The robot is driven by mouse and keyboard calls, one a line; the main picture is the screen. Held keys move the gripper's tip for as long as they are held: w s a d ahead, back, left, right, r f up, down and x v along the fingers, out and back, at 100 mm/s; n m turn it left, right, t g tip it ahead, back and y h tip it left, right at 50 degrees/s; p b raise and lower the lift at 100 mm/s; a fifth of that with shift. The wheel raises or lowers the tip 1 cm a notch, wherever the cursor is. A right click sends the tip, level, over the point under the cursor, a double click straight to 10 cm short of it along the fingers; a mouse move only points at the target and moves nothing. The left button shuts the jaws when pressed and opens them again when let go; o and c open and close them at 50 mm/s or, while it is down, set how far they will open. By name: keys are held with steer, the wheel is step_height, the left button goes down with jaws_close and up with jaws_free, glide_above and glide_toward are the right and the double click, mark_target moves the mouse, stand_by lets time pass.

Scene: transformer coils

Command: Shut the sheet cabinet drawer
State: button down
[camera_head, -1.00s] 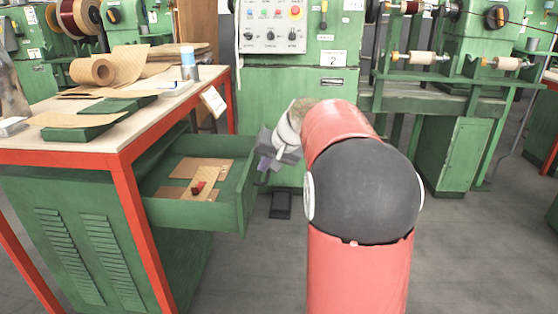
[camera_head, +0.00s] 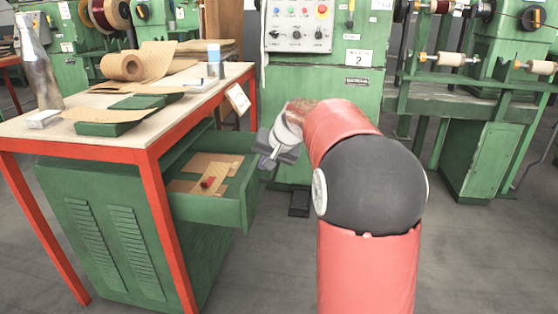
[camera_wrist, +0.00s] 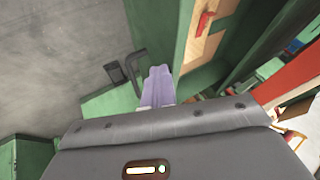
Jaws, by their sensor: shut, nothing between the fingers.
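The green sheet cabinet drawer (camera_head: 222,210) stands partly open under the left worktable, sticking out toward the right. Brown sheets (camera_head: 217,163) and a small red block (camera_head: 208,182) lie inside it. My gripper (camera_head: 268,160) is shut and empty at the outer side of the drawer's front panel, near its far end. In the wrist view, the pale purple fingertips (camera_wrist: 158,75) are together close against the green drawer front (camera_wrist: 155,35); I cannot tell exactly where they touch. The red block (camera_wrist: 205,22) shows beyond the panel there.
The worktable (camera_head: 140,152) with red legs stands above the green cabinet (camera_head: 95,230). It carries a paper roll (camera_head: 122,67), green trays and a metal bottle (camera_head: 38,70). A green machine (camera_head: 330,95) stands behind the gripper, with a dark pedal (camera_head: 299,203) on the floor. Grey floor is open in front.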

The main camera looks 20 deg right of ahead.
steer(key=w+a+p, duration=0.7)
steer(key=w+a, duration=0.3)
steer(key=a, duration=0.5)
steer(key=shift+w+a, duration=0.15)
steer(key=shift+w, duration=0.05)
